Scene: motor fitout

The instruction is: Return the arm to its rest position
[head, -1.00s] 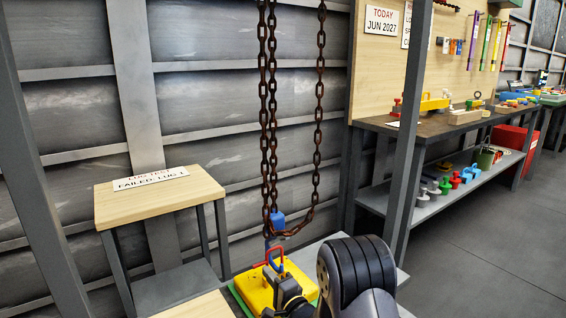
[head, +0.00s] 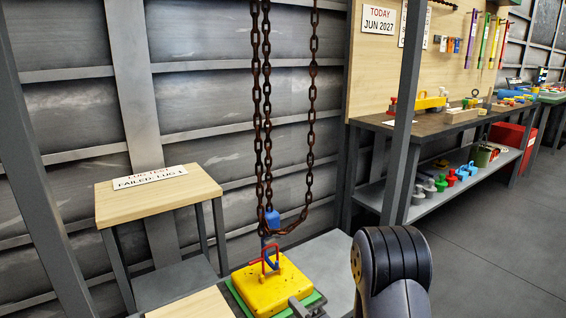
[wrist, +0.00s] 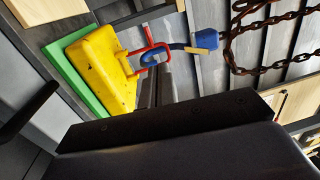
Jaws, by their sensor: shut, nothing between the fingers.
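My gripper (wrist: 160,85) is shut and empty; its fingertips point toward the red lug (wrist: 150,43) in the wrist view, apart from it as far as I can see. In the head view, part of my gripper shows low beside the yellow block (head: 270,290). The yellow block lies on a green plate (wrist: 72,75) with the red lug on top. A blue hook (wrist: 206,28) hangs from the rusty chain (head: 267,120). Its curved end is at the red lug and looks passed through it, though the overlap is hard to read.
A wooden-topped stand (head: 160,200) with a "FAILED LUG 1" card (head: 150,178) is at left. A grey post (head: 402,110) rises at right, before a bench (head: 440,123) with tools and a lower shelf of coloured weights (head: 445,182). Open floor (head: 490,250) lies at right.

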